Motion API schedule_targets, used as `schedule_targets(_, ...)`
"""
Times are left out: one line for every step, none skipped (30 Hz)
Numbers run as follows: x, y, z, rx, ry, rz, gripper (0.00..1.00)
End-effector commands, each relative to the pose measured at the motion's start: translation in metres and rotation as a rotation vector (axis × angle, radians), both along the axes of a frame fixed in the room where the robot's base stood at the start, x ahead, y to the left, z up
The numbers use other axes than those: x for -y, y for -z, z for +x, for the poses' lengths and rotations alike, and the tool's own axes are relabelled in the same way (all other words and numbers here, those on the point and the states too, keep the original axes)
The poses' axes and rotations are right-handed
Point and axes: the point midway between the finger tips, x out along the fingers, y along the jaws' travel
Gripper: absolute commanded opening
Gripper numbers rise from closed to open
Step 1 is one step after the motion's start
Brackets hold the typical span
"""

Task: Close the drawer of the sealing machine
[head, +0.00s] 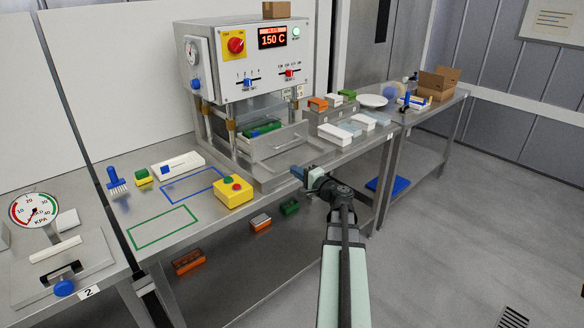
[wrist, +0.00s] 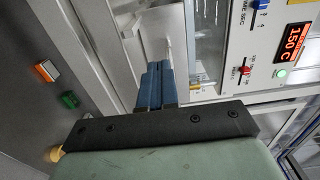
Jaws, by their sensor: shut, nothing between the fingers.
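The sealing machine (head: 243,75) stands on the steel bench, its display reading 150 C. Its drawer (head: 283,143) sticks out at the front below the press, with a handle on its front panel. A green tray (head: 262,129) lies inside the drawer. My gripper (head: 298,172) is in front of the drawer, near the bench's front edge. In the wrist view its blue fingers (wrist: 152,86) are together and empty, pointing toward the metal parts at the drawer front. I cannot tell whether they touch the drawer.
A yellow two-button box (head: 233,192) stands left of the drawer. Small trays (head: 260,222) lie on the shelf below. Floor in front is free.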

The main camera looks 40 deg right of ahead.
Motion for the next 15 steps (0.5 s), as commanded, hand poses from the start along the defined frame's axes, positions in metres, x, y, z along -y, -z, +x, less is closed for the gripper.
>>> schedule_targets(0.001, 0.000, -0.003, 0.000, 0.003, 0.000, 0.00)
schedule_targets(0.003, 0.000, -0.005, 0.000, 0.005, 0.000, 0.00)
schedule_targets(0.006, 0.000, -0.008, 0.000, 0.011, -0.001, 0.00)
schedule_targets(0.009, -0.002, -0.011, 0.002, 0.016, -0.002, 0.00)
schedule_targets(0.013, -0.004, -0.013, 0.004, 0.022, -0.004, 0.00)
schedule_targets(0.019, -0.008, -0.016, 0.007, 0.031, -0.009, 0.00)
schedule_targets(0.025, -0.011, -0.019, 0.010, 0.038, -0.013, 0.00)
schedule_targets(0.034, -0.016, -0.020, 0.014, 0.047, -0.017, 0.00)
schedule_targets(0.048, -0.023, -0.022, 0.020, 0.060, -0.025, 0.00)
schedule_targets(0.061, -0.029, -0.020, 0.025, 0.069, -0.032, 0.00)
schedule_targets(0.075, -0.034, -0.019, 0.026, 0.078, -0.041, 0.00)
schedule_targets(0.093, -0.040, -0.017, 0.025, 0.090, -0.054, 0.00)
schedule_targets(0.104, -0.043, -0.014, 0.019, 0.094, -0.066, 0.00)
schedule_targets(0.115, -0.046, -0.013, 0.014, 0.098, -0.078, 0.00)
schedule_targets(0.129, -0.049, -0.010, 0.005, 0.102, -0.094, 0.00)
